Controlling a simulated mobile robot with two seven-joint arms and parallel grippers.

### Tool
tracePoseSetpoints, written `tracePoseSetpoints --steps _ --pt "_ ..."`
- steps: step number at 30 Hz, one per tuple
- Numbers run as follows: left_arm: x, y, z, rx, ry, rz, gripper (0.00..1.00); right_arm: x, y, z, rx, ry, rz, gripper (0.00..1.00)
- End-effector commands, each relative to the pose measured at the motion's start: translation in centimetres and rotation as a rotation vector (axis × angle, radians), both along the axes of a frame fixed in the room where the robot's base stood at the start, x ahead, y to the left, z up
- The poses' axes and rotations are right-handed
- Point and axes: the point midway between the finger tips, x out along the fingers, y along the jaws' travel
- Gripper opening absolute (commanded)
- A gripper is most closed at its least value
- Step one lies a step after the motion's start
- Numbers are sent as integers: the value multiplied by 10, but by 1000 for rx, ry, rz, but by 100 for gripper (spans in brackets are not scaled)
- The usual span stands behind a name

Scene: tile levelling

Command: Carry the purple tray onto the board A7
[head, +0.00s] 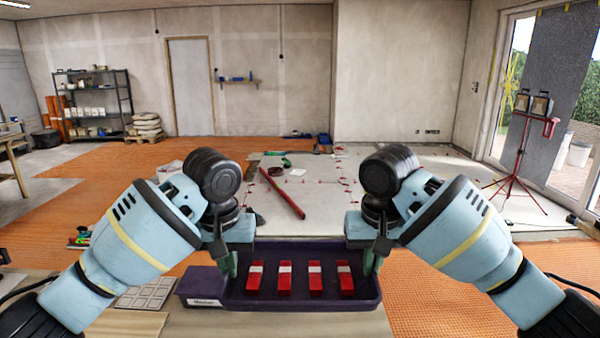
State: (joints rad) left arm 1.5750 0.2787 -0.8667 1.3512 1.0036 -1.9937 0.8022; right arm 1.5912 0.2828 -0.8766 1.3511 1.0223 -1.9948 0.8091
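The purple tray (300,303) is at the bottom centre of the head view, long side across, with several red blocks with pale bands (285,279) in a row inside. A small white label is on its left end; I cannot read it surely. My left gripper (230,266) is at the tray's left end wall and my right gripper (372,263) at its right end wall, both pointing down. Their fingers overlap the walls; whether they are closed on them is not clear. I cannot make out a board marked A7.
A pale surface (280,326) lies below the tray; contact is unclear. A grey square-patterned panel (147,294) lies to the left. Beyond is a light tiled floor (322,212) with a long red bar (283,194) and small red pieces. Orange matting (445,295) lies at right.

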Motion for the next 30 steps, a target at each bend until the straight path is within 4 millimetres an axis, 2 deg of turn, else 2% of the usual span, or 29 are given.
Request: tracePoseSetpoints --steps 11,30 --pt "5 2 4 2 -1 5 0 5 -2 4 -3 -1 -5 0" --pt "42 2 38 2 -1 5 0 43 -2 38 -2 -1 -6 0"
